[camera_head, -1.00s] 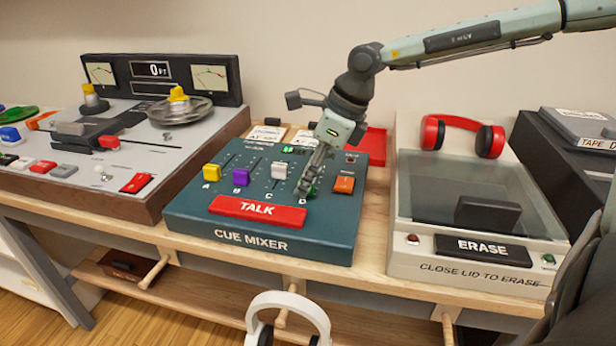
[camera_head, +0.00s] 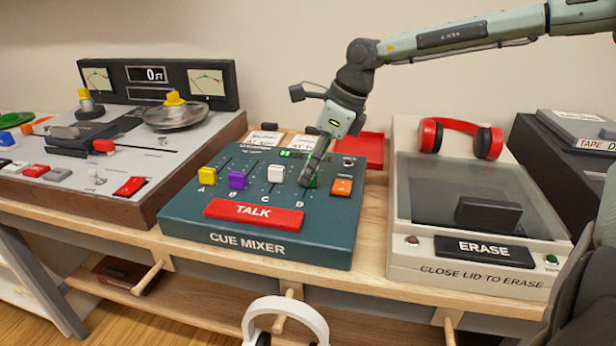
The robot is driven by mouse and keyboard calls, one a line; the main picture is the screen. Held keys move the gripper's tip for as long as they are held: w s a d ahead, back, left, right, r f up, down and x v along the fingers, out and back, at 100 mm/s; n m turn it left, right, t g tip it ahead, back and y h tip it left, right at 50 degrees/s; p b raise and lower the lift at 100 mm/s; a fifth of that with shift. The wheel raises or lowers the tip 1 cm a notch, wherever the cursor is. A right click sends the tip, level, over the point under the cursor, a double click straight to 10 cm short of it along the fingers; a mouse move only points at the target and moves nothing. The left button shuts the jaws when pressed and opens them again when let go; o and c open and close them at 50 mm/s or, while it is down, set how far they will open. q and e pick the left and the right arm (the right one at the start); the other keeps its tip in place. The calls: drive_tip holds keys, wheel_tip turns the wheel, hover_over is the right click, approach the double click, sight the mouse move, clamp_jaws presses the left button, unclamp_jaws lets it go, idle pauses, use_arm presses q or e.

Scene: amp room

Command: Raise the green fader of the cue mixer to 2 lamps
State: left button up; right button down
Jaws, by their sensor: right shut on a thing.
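The teal cue mixer (camera_head: 180,222) sits on the bench in the head view, with faders A to D. The yellow fader (camera_head: 207,176), purple fader (camera_head: 238,180) and white fader (camera_head: 275,173) stand left of the green one. My right gripper (camera_head: 309,178) is shut on the green fader (camera_head: 314,182) above the letter D, hiding most of it. Small green lamps (camera_head: 286,154) glow at the top of the mixer; the arm is close by, and I cannot tell surely how many are lit. My left gripper is not in view.
A red TALK bar (camera_head: 254,214) and an orange button (camera_head: 342,187) are on the mixer. A tape machine (camera_head: 110,202) stands to the left. An eraser box (camera_head: 470,270) with red headphones (camera_head: 461,138) stands to the right. A red tray (camera_head: 372,150) lies behind.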

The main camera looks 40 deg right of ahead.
drive_tip(key=c, duration=1.5)
unclamp_jaws()
drive_tip(key=shift+o, duration=0.2)
drive_tip(key=v, duration=1.2)
